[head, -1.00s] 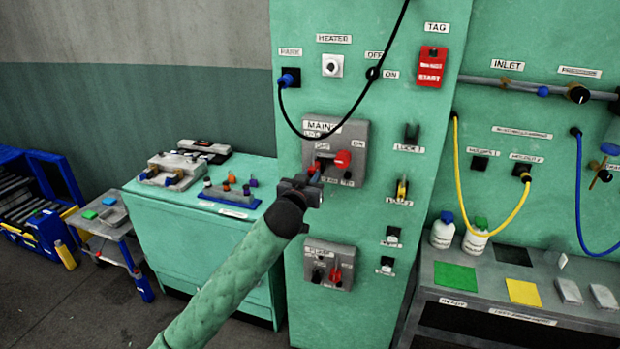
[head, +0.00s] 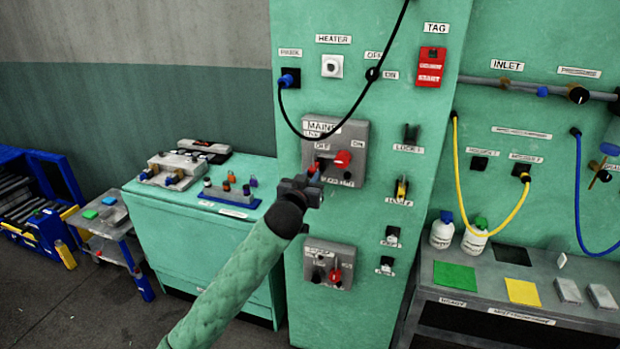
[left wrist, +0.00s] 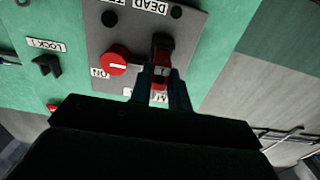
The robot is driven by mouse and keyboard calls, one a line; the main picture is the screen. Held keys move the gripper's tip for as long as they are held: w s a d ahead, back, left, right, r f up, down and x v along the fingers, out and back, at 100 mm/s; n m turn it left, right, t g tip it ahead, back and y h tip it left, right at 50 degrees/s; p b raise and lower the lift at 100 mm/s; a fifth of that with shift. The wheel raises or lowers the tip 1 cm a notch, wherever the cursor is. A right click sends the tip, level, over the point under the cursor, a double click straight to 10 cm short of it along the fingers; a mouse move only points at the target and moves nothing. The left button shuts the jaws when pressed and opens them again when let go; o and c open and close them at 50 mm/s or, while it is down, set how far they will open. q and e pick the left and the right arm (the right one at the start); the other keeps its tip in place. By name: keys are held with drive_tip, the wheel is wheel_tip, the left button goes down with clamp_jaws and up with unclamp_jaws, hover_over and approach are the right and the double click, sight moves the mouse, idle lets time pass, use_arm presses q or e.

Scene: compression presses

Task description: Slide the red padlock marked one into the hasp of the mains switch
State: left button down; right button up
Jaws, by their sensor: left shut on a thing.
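The mains switch (head: 352,134) is a grey plate on the green panel, with a red knob (head: 342,159) near its right side. The red padlock (left wrist: 160,75) is in the left wrist view, upright between the two dark fingers, against the grey plate. My left gripper (head: 313,180) is shut on it, just below and left of the red knob. In the left wrist view the knob (left wrist: 115,64) is left of the padlock. The hasp is hidden behind the padlock and fingers, so I cannot tell whether the shackle is in it. My right gripper is in neither view.
A black cable (head: 349,112) loops down across the panel just above the mains plate. A green cabinet (head: 170,215) with a rack of small locks (head: 230,193) stands to the left.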

sight(314, 170)
use_arm(q)
drive_tip(key=shift+w, duration=0.15)
drive_tip(key=shift+w+d, duration=0.25)
drive_tip(key=shift+w, duration=0.4)
drive_tip(key=shift+w+d, duration=0.2)
drive_tip(key=shift+w, duration=0.25)
drive_tip(key=shift+w+d, duration=0.15)
drive_tip(key=shift+w, duration=0.3)
drive_tip(key=c, duration=1.3)
unclamp_jaws()
drive_tip(key=shift+o, duration=0.2)
drive_tip(key=shift+s+f+b, duration=0.15)
drive_tip(key=shift+s+b, duration=0.15)
drive_tip(key=shift+b, duration=0.05)
drive_tip(key=shift+s+a+b, duration=0.3)
drive_tip(key=shift+s, duration=0.25)
drive_tip(key=shift+b+v, duration=1.15)
drive_tip(key=shift+v, duration=1.8)
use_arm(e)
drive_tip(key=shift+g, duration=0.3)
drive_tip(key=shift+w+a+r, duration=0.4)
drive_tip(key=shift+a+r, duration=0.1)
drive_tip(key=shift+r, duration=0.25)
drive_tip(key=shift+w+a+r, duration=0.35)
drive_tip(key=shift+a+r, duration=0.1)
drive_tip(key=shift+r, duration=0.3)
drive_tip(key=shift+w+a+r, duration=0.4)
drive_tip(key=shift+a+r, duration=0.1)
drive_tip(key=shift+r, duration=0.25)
